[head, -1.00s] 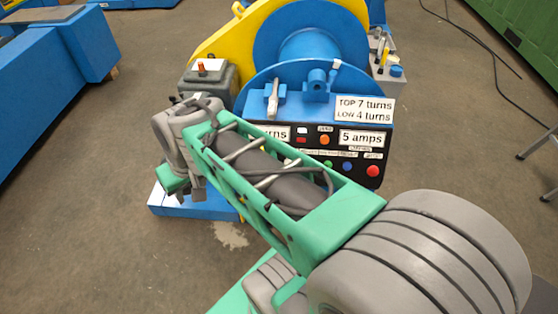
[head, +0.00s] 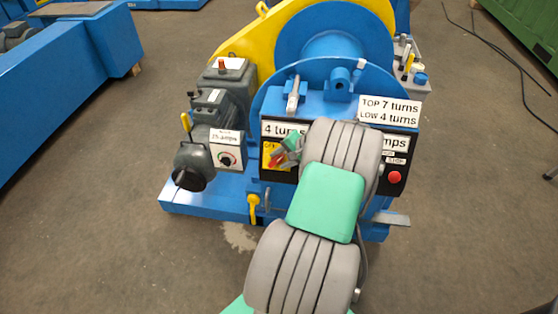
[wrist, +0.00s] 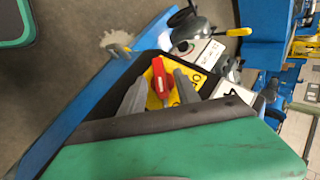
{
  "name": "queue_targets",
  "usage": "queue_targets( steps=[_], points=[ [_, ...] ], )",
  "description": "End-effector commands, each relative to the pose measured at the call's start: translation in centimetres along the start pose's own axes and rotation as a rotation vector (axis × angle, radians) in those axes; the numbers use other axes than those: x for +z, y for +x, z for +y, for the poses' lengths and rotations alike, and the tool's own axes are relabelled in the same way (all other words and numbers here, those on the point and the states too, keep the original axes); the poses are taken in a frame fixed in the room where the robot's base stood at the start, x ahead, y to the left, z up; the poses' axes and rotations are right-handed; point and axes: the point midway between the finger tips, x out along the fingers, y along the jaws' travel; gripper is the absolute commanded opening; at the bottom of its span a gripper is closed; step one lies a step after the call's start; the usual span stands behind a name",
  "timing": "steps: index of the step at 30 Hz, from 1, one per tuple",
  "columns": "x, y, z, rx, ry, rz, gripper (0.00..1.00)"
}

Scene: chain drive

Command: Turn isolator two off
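A red isolator handle (wrist: 159,68) sits on a yellow plate (wrist: 198,79) in the wrist view. In the head view the yellow plate (head: 267,155), with partly readable lettering, is at the left end of the black control panel. My gripper (wrist: 160,77) is open, with its two grey fingers on either side of the red handle. I cannot tell whether they touch it. In the head view my wrist covers much of the panel's middle, and the fingers look small beside the plate. No isolator number is readable.
A white box with a dark rotary knob (head: 226,159) stands left of the panel, near a grey motor and a yellow-handled lever (head: 187,123). A red button (head: 395,177) is at the panel's right end. The floor in front is clear.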

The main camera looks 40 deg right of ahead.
Motion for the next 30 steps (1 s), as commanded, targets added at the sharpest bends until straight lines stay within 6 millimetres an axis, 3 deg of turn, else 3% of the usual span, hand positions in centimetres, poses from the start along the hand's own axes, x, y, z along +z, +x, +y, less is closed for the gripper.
queue_targets(
  steps=[3,11,24,30],
  points=[
    [0.02,1.08,0.0,0.002,-0.001,0.0,0.38],
    [-0.01,1.22,-0.02,0.001,-0.002,0.001,0.37],
    [0.01,1.2,-0.01,0.002,-0.002,0.001,0.01],
    [0.01,1.2,0.01,0.002,-0.001,0.001,0.0]
  ],
)
